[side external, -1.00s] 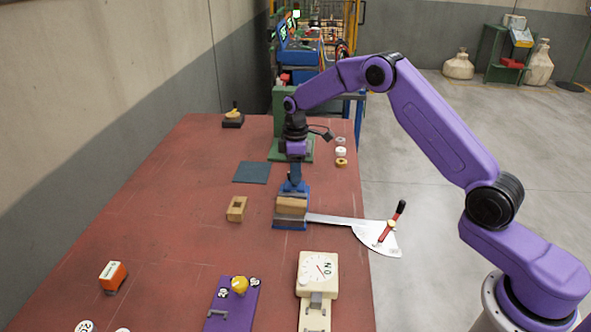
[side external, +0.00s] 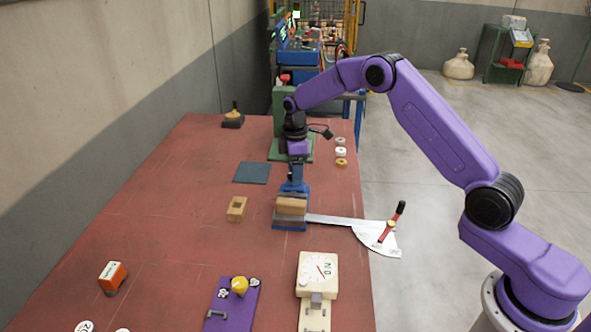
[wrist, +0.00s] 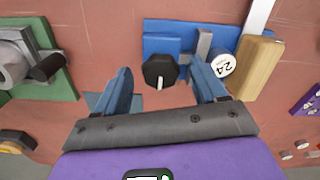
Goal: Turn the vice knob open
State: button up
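The blue vice (side external: 291,224) stands on the red table and has a wooden block (side external: 291,206) in its jaws. In the wrist view the vice (wrist: 160,45) shows its black knob (wrist: 160,70) with a white mark pointing down toward the bottom of the picture. My gripper (wrist: 164,82) is open, with one blue finger on each side of the knob. A gap shows between each finger and the knob. In the side view my gripper (side external: 293,184) is just behind the vice, pointing down, and hides the knob.
A green device (wrist: 50,60) stands left in the wrist view. A long pale lever with a scale plate (side external: 370,238) runs right from the vice past the table edge. A wooden piece (side external: 237,209) and a dial box (side external: 318,272) are nearby. The table's left is mostly clear.

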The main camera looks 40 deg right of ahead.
notch_tip(320, 180, up, 17)
jog(key=shift+r, duration=0.2)
dwell(0.6)
jog(key=shift+a, duration=0.1)
jog(key=s+a+r, duration=0.1)
jog(key=s+a, duration=0.4)
jog(key=s, duration=0.5)
jog(key=s+a, duration=0.6)
jog(key=s, duration=0.3)
jog(key=s+d+f, duration=0.2)
jog(key=s, duration=0.6)
jog(key=s+d+f, duration=0.2)
jog(key=s+d, duration=0.1)
jog(key=s, duration=0.6)
jog(key=s+d+f, duration=0.1)
jog(key=s+d, duration=0.1)
jog(key=s, duration=0.7)
jog(key=shift+d+f+n, duration=0.4)
